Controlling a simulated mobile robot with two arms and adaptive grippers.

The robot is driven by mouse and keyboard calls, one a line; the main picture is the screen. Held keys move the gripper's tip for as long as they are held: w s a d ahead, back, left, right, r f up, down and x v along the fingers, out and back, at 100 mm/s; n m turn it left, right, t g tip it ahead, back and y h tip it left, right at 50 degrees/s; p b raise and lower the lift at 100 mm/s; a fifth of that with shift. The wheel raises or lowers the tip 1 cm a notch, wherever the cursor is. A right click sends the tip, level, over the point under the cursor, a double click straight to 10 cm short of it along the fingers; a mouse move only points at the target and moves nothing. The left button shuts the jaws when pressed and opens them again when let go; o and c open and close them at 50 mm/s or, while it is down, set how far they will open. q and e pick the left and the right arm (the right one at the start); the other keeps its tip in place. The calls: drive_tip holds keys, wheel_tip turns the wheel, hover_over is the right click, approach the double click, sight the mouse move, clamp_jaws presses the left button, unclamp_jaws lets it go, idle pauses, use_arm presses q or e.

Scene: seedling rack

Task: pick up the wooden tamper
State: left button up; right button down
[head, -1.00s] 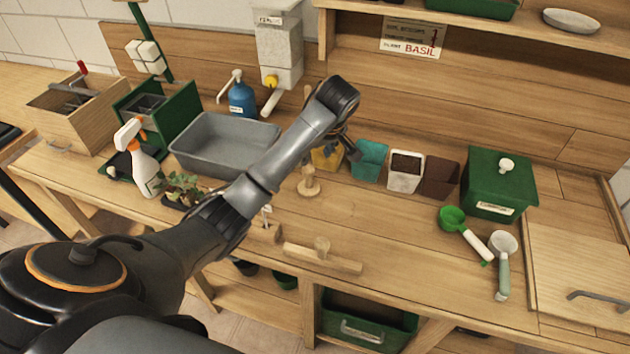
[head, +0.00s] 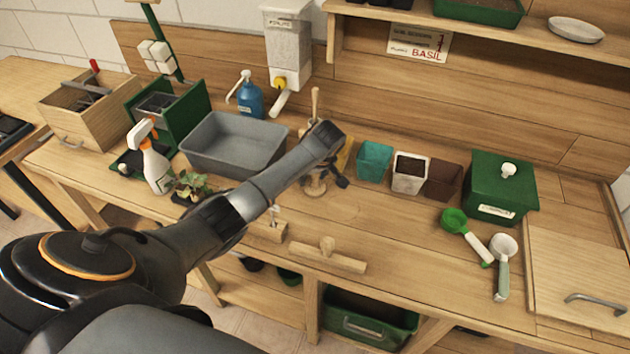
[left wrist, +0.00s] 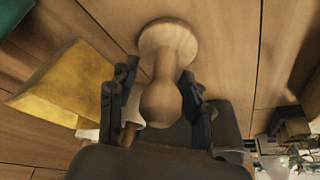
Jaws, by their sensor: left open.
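The wooden tamper (head: 315,190) stands on the bench right of the grey basin, partly hidden by my left gripper. In the left wrist view the tamper (left wrist: 166,62) shows its round flat disc and a knobbed handle. My left gripper (head: 326,178) is at the tamper. In the left wrist view the left gripper (left wrist: 155,82) is open, with one finger on each side of the handle. I cannot tell whether either finger touches it. My right gripper is not in view.
A yellow pot (left wrist: 65,85) is close beside the left gripper. A teal pot (head: 374,160), white pot (head: 409,185) and brown pot (head: 443,180) stand to the right. The grey basin (head: 225,165) is left. A wooden block with a knob (head: 345,262) lies near the front edge.

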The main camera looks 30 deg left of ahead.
use_arm(q)
clamp_jaws()
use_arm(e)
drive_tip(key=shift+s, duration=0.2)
use_arm(q)
drive_tip(key=shift+r, duration=0.1)
